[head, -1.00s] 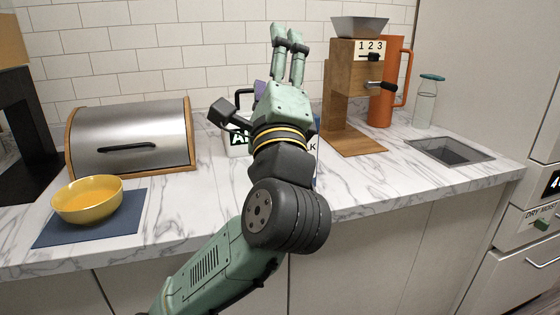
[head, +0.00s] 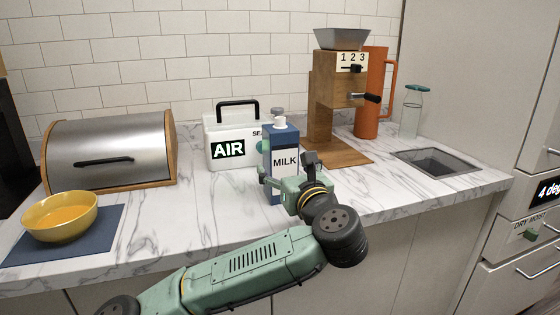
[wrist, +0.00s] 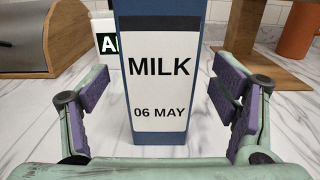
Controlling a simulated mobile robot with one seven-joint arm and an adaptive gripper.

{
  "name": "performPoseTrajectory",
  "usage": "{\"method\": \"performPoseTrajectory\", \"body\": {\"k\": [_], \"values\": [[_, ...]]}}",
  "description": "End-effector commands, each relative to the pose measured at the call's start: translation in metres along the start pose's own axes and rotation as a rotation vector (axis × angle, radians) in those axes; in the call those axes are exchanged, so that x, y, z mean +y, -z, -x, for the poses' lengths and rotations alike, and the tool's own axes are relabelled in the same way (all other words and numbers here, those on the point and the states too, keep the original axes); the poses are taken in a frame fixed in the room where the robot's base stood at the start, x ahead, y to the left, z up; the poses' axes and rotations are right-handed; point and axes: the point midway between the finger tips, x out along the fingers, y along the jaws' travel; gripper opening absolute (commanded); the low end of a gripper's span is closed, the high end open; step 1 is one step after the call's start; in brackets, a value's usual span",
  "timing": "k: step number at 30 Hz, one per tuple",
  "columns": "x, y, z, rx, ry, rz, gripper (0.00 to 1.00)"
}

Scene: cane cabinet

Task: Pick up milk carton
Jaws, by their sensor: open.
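The milk carton (head: 284,145) is blue with a white label reading MILK and a white cap, and it stands upright on the marble counter. In the wrist view the carton (wrist: 166,75) is straight ahead, with its label reading MILK and 06 MAY. My gripper (wrist: 160,105) is open, with one purple-padded finger on each side of the carton's lower part and visible gaps between pads and carton. In the head view my gripper (head: 279,185) is low in front of the carton and hides part of its base.
A white AIR box (head: 230,140) stands close behind and left of the carton. A wooden grinder (head: 322,110) and orange jug (head: 372,95) are behind right. A metal bread box (head: 112,150) and yellow bowl (head: 60,217) are left. A sink (head: 437,162) is at right.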

Motion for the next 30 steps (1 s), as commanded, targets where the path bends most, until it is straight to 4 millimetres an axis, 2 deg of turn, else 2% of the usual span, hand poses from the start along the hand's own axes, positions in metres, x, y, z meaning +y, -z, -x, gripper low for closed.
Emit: {"method": "performPoseTrajectory", "body": {"k": [3,7,16,30], "values": [[0.002,-0.005,-0.021,0.003,-0.005,0.0,0.8],[0.001,-0.003,-0.035,0.001,-0.003,0.001,0.8],[0.001,-0.001,-0.04,0.0,0.0,0.001,0.79],[0.001,-0.002,-0.039,0.0,0.0,0.001,0.48]]}}
